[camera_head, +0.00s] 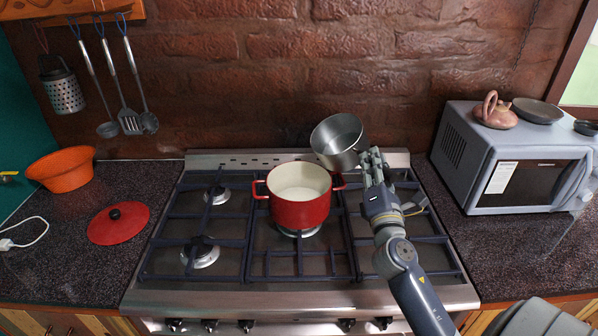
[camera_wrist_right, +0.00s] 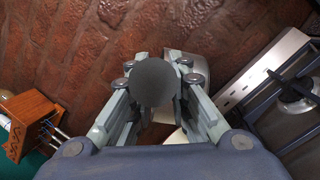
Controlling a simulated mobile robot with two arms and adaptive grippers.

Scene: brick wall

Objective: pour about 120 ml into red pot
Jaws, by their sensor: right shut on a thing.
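The red pot (camera_head: 300,207) stands upright on the middle of the stove, with its lid off and a pale inside. I cannot tell whether liquid is in it. My right gripper (camera_head: 374,167) is shut on the handle of a steel saucepan (camera_head: 338,144), behind and right of the red pot. The saucepan appears raised, with its mouth partly facing me; no stream shows. In the right wrist view the dark round handle end (camera_wrist_right: 156,83) sits between the fingers (camera_wrist_right: 155,95), and the pale pan (camera_wrist_right: 180,65) is partly hidden behind them. My left gripper is out of view.
The red lid (camera_head: 118,224) and an orange bowl (camera_head: 62,168) are on the left counter. Utensils (camera_head: 128,90) hang on the brick wall. The other burners (camera_head: 200,252) are bare.

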